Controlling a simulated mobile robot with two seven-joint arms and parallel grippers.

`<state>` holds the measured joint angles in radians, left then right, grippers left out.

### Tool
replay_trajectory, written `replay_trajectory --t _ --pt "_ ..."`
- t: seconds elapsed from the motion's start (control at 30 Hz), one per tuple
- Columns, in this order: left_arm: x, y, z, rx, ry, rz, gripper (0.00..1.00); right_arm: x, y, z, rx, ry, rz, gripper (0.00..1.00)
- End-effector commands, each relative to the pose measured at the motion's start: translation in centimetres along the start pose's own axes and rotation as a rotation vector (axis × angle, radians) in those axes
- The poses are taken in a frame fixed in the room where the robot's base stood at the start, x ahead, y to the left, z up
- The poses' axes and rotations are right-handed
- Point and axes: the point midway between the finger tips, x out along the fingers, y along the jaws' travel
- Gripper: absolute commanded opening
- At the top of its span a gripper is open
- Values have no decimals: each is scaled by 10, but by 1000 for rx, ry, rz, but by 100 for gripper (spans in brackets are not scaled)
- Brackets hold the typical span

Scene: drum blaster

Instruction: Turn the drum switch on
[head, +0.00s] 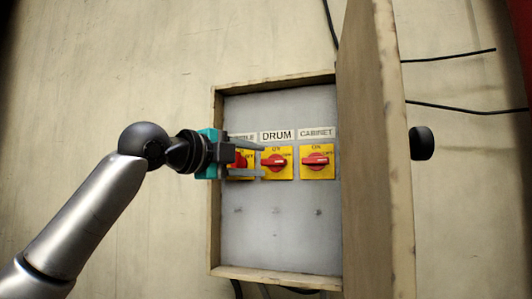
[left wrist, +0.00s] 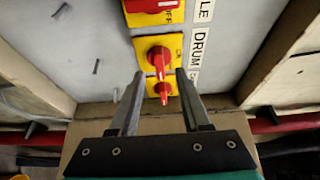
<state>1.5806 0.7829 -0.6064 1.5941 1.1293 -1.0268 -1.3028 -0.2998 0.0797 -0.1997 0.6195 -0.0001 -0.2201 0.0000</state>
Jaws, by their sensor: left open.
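The drum switch (head: 277,162) is a yellow plate with a red knob under the label DRUM, the middle of three in an open box. Its knob lies roughly sideways in the head view, with ON printed above. My left gripper (head: 262,160) comes in from the left, open, its fingertips at the left edge of the drum switch. In the left wrist view the drum switch (left wrist: 158,58) shows ahead, between and just beyond the two fingertips (left wrist: 160,74). Contact with the knob cannot be told. My right gripper is not in view.
The cabinet switch (head: 317,162) is just right of the drum switch. Another switch (head: 238,162) on the left is partly hidden by my gripper. The box's wooden door (head: 374,150) stands open on the right. The panel's lower part (head: 275,240) is mostly clear.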

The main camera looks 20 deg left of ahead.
Motion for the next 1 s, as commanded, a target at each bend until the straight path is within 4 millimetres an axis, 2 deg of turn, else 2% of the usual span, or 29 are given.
replay_trajectory --t 0.1,0.23,0.6,1.0 --pt "20 -2 0 -2 1 1 48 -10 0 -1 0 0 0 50" --pt "32 -1 0 -1 1 2 48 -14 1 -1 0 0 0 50" --pt "38 1 0 0 0 1 48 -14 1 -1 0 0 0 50" --pt "38 1 0 0 0 1 4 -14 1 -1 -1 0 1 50"
